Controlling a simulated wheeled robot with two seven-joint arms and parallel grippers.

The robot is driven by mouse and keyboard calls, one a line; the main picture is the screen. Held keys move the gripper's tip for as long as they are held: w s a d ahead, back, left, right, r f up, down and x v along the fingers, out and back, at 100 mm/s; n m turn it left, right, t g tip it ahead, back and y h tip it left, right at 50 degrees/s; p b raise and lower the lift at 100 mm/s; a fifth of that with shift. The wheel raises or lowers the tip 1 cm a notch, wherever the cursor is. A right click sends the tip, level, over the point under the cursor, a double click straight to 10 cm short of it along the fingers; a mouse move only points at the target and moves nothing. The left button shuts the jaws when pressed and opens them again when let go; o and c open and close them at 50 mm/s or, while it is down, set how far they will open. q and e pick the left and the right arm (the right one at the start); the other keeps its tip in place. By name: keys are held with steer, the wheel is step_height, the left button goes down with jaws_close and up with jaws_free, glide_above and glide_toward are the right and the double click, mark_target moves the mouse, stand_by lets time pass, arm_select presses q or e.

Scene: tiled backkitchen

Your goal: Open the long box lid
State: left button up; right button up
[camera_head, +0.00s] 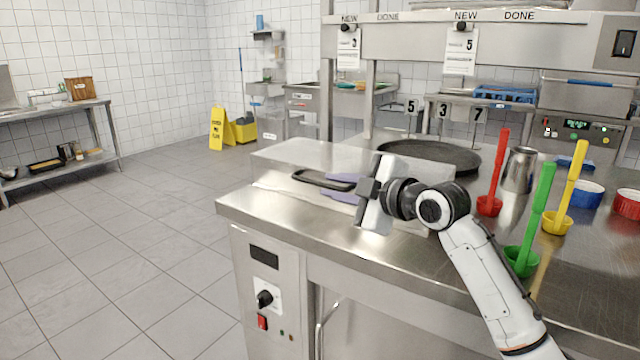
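The long box (285,160) is a low, shiny metal box on the left end of the steel counter. Its lid looks closed. A black loop handle (305,178) shows along its front. My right gripper (342,188) reaches in from the right, just in front of the box and pointing left at the handle. Purple flat pieces show at its tip, overlapping the handle's right part. I cannot tell whether they grip it or whether one is a reflection. My gripper body hides the box's right front. My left gripper is not in view.
A dark round pan (430,155) lies behind my wrist. Red (490,206), green (522,262) and yellow (557,222) ladles and a metal pitcher (519,170) stand right of my arm. An overhead shelf (560,36) spans the back. The floor at left is clear.

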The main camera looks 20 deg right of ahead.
mark_target(325, 185)
steer(key=x, duration=0.5)
jaws_close()
